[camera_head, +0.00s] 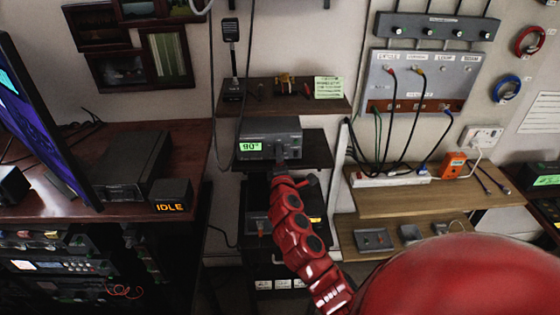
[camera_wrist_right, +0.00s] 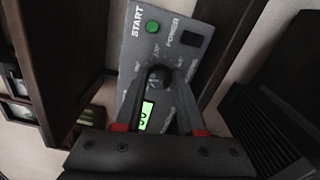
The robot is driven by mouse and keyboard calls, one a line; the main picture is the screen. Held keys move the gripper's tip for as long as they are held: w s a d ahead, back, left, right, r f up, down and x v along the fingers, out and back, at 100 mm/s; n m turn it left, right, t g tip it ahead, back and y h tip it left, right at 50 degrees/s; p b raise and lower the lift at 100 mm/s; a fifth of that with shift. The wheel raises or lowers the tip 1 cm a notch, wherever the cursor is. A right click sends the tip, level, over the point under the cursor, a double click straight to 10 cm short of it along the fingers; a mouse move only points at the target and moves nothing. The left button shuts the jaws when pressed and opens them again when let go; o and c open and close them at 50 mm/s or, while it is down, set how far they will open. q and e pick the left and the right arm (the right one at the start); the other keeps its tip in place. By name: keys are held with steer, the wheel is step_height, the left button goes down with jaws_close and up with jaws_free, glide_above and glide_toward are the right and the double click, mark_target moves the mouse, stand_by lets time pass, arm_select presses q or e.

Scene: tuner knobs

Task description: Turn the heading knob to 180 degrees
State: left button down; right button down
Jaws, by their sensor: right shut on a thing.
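The heading knob (camera_wrist_right: 158,77) is a dark round knob on a grey control box (camera_wrist_right: 135,62), shown in the right wrist view. My right gripper (camera_wrist_right: 159,84) is shut on it, with a finger on either side. In the head view the control box (camera_head: 254,132) sits on a small dark shelf, and my right gripper (camera_head: 280,163) meets its front. There the knob is hidden behind the gripper. A lit green display (camera_head: 250,146) is left of the gripper; its digits are hard to read surely. My left gripper is not in view.
A green START button (camera_wrist_right: 152,27) and a dark POWER switch (camera_wrist_right: 190,38) are on the same panel. A shelf (camera_head: 300,103) hangs above the box. A desk (camera_head: 90,215) with a monitor (camera_head: 38,110) stands left, and a cabled panel (camera_head: 420,80) is at right.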

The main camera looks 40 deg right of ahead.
steer(key=shift+m+b, duration=0.65)
steer(key=shift+m, duration=0.35)
steer(key=c, duration=0.5)
jaws_free()
steer(key=p+v, duration=0.2)
steer(key=v, duration=1.5)
steer(key=shift+s+a, duration=0.15)
steer(key=shift+a, duration=0.05)
